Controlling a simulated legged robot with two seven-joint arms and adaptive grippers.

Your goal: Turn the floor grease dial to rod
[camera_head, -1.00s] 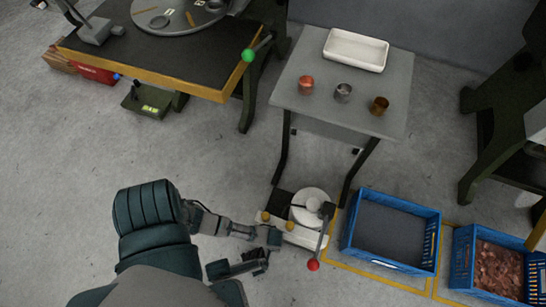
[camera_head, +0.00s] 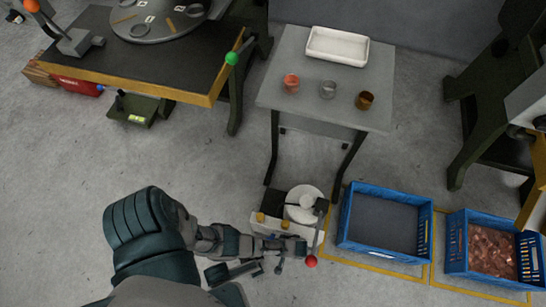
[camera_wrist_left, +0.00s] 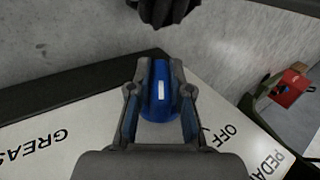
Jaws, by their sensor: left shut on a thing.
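The blue dial (camera_wrist_left: 160,108) is a rounded knob with a white mark on top, on a white floor panel (camera_wrist_left: 70,130). In the wrist view the panel reads GREASE at left, with OFF and PEDAL at right. No "rod" label can be read. My left gripper (camera_wrist_left: 160,95) has one finger on each side of the dial and is shut on it. In the head view, my left gripper (camera_head: 300,248) reaches low over the near edge of the floor unit, which carries a pale round disc (camera_head: 303,203) and yellow knobs (camera_head: 260,217). My right gripper is not in view.
A red-tipped lever (camera_head: 312,262) stands close to the right of my left gripper. An empty blue crate (camera_head: 348,240) and a blue crate of copper pieces (camera_head: 452,258) stand to the right. A grey table (camera_head: 300,98) with small cups stands behind.

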